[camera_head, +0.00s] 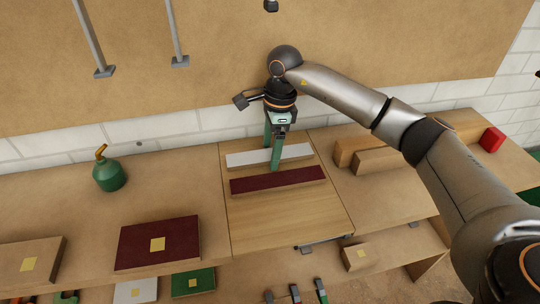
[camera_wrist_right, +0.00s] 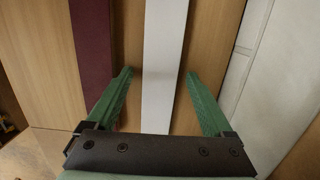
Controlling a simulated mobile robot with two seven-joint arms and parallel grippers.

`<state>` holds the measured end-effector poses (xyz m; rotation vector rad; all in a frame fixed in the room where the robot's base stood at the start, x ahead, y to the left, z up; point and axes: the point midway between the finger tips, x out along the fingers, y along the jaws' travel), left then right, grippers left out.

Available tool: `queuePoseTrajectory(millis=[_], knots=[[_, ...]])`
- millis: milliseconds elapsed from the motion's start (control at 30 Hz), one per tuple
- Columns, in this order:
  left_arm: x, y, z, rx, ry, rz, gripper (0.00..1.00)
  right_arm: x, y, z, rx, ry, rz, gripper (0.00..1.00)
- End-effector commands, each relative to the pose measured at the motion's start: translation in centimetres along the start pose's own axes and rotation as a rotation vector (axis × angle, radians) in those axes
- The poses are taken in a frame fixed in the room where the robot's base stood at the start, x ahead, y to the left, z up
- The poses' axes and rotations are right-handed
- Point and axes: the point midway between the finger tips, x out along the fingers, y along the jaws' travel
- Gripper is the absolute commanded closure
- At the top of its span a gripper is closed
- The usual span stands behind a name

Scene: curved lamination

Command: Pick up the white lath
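The white lath (camera_head: 297,152) lies flat on the light wooden board (camera_head: 275,228), behind and parallel to a dark red lath (camera_head: 300,179). In the right wrist view the white lath (camera_wrist_right: 163,50) runs upright through the middle, between the two green fingers. My right gripper (camera_head: 271,157) points down over it and is open, with one finger on each side of the lath. A gap shows at the left finger in the right wrist view; the right finger is close to the lath's edge. Finger depth beside the lath is hard to tell. My left gripper is not in view.
A green oil can (camera_head: 109,174) stands left at the back. A dark red block (camera_head: 158,243) with a yellow square lies at front left. Wooden blocks (camera_head: 380,160) and a red block (camera_head: 492,140) are at right. A brick wall (camera_head: 200,121) closes the back.

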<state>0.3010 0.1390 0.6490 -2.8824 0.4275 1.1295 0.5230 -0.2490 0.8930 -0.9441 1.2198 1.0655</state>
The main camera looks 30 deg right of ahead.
Motion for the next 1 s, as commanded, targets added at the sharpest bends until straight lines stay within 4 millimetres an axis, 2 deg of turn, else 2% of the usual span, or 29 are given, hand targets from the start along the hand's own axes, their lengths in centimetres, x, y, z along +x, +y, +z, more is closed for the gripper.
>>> queuePoseTrajectory(millis=[67, 733, 1000], knots=[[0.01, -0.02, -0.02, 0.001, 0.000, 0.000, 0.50, -0.02, -0.01, 0.01, 0.000, 0.000, 0.000, 0.25], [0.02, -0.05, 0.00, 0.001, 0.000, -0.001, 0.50, -0.06, -0.01, 0.00, 0.000, 0.000, 0.000, 1.00], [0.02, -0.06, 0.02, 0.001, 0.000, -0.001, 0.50, -0.13, -0.03, 0.02, 0.000, -0.001, -0.001, 1.00]])
